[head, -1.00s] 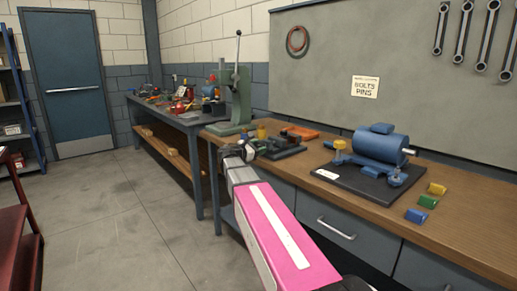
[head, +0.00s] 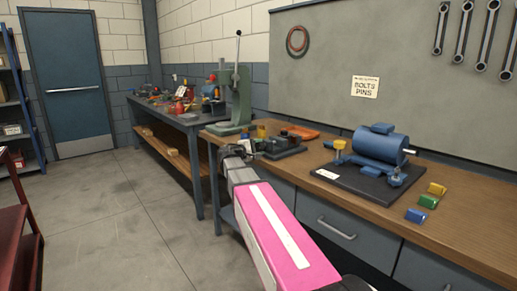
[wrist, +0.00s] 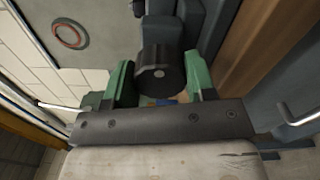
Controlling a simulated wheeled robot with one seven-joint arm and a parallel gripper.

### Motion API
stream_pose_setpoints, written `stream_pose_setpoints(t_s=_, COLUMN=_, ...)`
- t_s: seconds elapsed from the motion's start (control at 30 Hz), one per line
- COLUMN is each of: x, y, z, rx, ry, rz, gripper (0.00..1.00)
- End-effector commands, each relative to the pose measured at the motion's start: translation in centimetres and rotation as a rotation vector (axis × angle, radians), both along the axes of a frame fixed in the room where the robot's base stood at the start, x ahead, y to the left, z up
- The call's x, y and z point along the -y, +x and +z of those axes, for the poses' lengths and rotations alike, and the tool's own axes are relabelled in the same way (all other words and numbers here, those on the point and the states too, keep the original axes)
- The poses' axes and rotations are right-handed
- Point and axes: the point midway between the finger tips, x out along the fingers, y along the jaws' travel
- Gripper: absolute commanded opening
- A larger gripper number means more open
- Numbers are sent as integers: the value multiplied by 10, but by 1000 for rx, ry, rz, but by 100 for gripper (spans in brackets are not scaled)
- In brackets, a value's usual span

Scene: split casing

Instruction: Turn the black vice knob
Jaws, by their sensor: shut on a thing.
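The black vice knob (wrist: 160,70) is a dark round cylinder with a pale dot at the centre of its end face. In the wrist view my gripper (wrist: 160,84) has one green finger on each side of the knob and is shut on it. In the head view my gripper (head: 246,151) is at the left front edge of the wooden bench, at the dark vice (head: 284,147). The knob itself is hard to make out there, and the arm hides part of that area.
A green press (head: 236,98) with a tall lever stands behind the vice. An orange tray (head: 303,132) lies beyond it. A blue motor (head: 380,146) on a black plate is to the right, with small coloured blocks (head: 428,201) further right.

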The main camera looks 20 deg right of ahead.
Motion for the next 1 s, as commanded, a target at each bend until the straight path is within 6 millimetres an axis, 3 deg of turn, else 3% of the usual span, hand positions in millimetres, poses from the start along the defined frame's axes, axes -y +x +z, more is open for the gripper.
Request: stream_pose_setpoints(t_s=1.0, x=0, y=-1, z=-1, rx=889, ry=366, rz=-1, gripper=27)
